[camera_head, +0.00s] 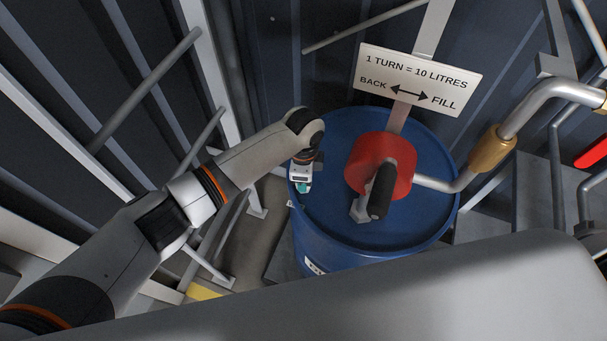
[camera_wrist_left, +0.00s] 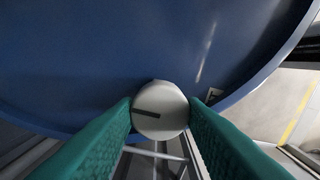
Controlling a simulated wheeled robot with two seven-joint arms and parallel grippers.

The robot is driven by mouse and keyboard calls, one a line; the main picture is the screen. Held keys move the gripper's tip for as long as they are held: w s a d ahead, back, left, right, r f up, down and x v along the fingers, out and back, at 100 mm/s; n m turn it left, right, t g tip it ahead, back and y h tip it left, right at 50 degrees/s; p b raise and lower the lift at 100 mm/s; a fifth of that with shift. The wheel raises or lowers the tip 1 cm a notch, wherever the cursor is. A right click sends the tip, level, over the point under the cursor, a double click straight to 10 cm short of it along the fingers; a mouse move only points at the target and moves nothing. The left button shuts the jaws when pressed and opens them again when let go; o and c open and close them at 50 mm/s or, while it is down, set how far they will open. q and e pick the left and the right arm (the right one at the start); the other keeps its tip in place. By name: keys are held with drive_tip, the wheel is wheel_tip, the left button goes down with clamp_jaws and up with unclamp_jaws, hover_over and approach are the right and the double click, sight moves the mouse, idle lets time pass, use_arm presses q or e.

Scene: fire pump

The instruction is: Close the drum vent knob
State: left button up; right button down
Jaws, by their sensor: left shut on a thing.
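The blue drum (camera_head: 345,230) stands at the centre of the head view, and its lid fills the upper part of the left wrist view (camera_wrist_left: 130,45). The vent knob (camera_wrist_left: 160,110) is a round pale disc with a dark line across its face, near the drum's edge. My left gripper (camera_wrist_left: 160,112) has its green fingers on both sides of the knob and is shut on it. In the head view my left gripper (camera_head: 303,186) reaches down to the left side of the drum top, and the knob is hidden there. My right gripper is not in view.
A red pump (camera_head: 372,160) with a black-gripped crank handle (camera_head: 381,192) stands on the drum. A pipe with a brass fitting (camera_head: 491,150) runs right from it. A white sign (camera_head: 416,78) hangs behind. Metal rails stand at the left.

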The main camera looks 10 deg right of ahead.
use_arm(q)
drive_tip(key=shift+w+r, duration=0.1)
drive_tip(key=shift+r, duration=0.05)
drive_tip(key=o, duration=1)
wheel_tip(320, 180, up, 12)
drive_tip(key=b, duration=0.2)
drive_tip(key=shift+b, duration=0.3)
